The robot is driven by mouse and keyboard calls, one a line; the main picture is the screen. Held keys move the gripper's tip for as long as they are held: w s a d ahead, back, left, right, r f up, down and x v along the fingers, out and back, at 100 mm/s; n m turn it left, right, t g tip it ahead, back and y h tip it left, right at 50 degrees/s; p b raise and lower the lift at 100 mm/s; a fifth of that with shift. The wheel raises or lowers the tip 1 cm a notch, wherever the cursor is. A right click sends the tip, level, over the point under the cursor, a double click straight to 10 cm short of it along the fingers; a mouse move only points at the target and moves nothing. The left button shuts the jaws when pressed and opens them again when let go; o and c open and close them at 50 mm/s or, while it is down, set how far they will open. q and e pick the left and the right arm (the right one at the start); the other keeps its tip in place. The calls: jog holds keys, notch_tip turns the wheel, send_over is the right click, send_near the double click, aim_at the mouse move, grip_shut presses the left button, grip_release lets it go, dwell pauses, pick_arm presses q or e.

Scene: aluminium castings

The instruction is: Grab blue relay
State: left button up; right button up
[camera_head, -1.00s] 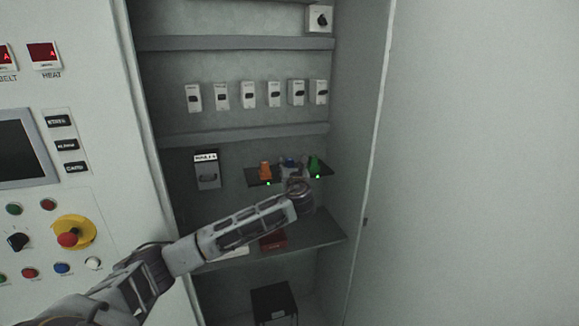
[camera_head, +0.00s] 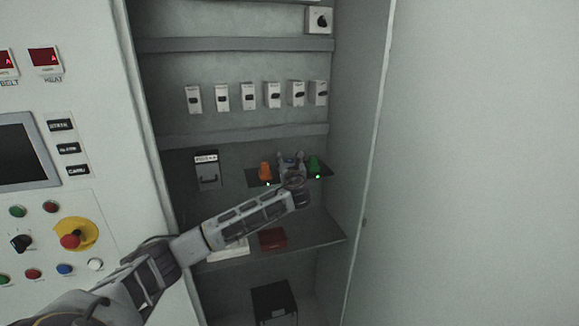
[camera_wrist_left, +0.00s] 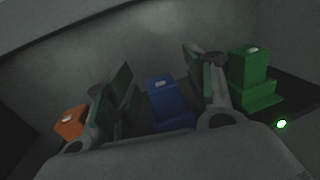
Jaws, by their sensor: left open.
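The blue relay (camera_wrist_left: 168,100) stands upright on a small dark shelf, between the orange relay (camera_wrist_left: 72,122) and the green relay (camera_wrist_left: 250,75) in the left wrist view. My left gripper (camera_wrist_left: 158,85) is open, with one finger on each side of the blue relay. I see no finger touching it. In the head view my left gripper (camera_head: 291,160) is at the small shelf and covers most of the blue relay. The orange relay (camera_head: 265,171) and green relay (camera_head: 314,164) show on either side of it. My right gripper is not in view.
The small shelf (camera_head: 253,181) sits inside an open cabinet, with green lights at its front. A lower shelf (camera_head: 325,238) holds a red box (camera_head: 272,238) and a white item. A row of several breakers (camera_head: 248,96) is above. The cabinet's right side wall (camera_head: 355,150) is close.

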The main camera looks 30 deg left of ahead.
pick_arm(q)
jog(key=shift+c, duration=0.2)
dwell(0.3)
jog(key=c, duration=1.1)
